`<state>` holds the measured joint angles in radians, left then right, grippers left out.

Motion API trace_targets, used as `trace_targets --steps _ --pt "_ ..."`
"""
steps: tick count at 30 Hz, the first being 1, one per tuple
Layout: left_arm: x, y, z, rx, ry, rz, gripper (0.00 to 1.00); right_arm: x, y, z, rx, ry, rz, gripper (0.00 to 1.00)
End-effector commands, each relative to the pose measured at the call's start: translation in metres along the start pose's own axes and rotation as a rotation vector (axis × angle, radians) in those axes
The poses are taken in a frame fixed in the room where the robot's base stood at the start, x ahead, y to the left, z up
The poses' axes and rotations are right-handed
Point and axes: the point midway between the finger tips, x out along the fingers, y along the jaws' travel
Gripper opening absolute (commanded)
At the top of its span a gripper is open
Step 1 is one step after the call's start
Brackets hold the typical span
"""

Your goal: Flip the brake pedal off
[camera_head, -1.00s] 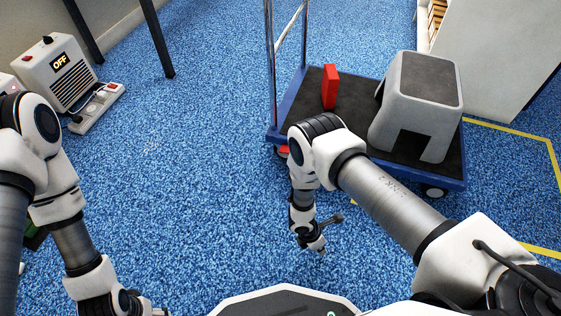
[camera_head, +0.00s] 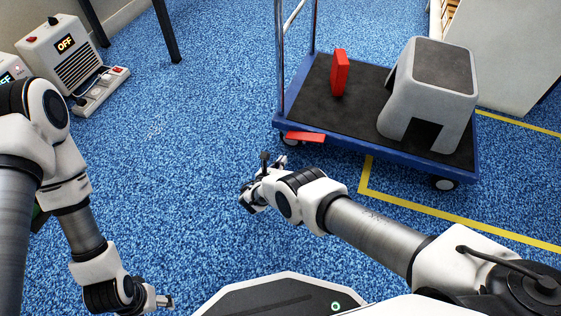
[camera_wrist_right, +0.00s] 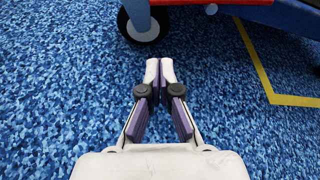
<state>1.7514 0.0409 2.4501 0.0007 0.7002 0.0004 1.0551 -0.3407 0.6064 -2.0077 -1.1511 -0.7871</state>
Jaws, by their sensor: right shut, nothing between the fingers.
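The red brake pedal (camera_head: 306,136) sticks out from the near left edge of the blue cart (camera_head: 375,152), just above a wheel. In the right wrist view, a red strip of the pedal (camera_wrist_right: 180,2) shows at the top edge, above the cart's wheel (camera_wrist_right: 145,25). My right gripper (camera_head: 245,200) is shut and empty, over the carpet to the lower left of the pedal and apart from it. In the right wrist view its fingertips (camera_wrist_right: 160,72) meet below the wheel. My left gripper (camera_head: 165,301) is low at the left, away from the cart; its fingers are too small to judge.
A grey step stool (camera_head: 432,85) and a red box (camera_head: 339,73) stand on the cart's dark deck. The cart's metal handle (camera_head: 279,50) rises at its left end. Yellow tape (camera_head: 450,225) marks the floor. A machine reading OFF (camera_head: 70,62) stands at the left. The carpet between is clear.

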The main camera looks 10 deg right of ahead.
Motion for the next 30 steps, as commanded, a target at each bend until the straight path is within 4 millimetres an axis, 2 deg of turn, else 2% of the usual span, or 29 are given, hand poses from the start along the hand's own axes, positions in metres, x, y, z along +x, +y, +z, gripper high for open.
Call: trace_targets --steps 1,9,11,15,30 --pt "0.014 0.000 0.000 -0.002 0.001 0.000 0.66 0.014 0.001 -0.007 0.002 -0.002 -0.003 0.00" --pt "0.055 -0.001 -0.003 -0.010 0.007 -0.001 0.66 0.074 0.002 -0.008 0.003 -0.002 -0.003 0.00" --pt "0.037 -0.001 -0.002 -0.010 0.005 -0.001 0.66 0.066 0.000 0.017 0.001 -0.002 0.002 0.00" --pt "0.028 -0.001 -0.002 -0.007 0.006 -0.001 0.66 0.060 -0.001 0.033 0.000 -0.001 0.000 0.00" --pt "0.027 -0.001 -0.001 -0.006 0.004 -0.001 0.66 0.058 -0.002 0.038 0.003 0.000 0.000 0.00"
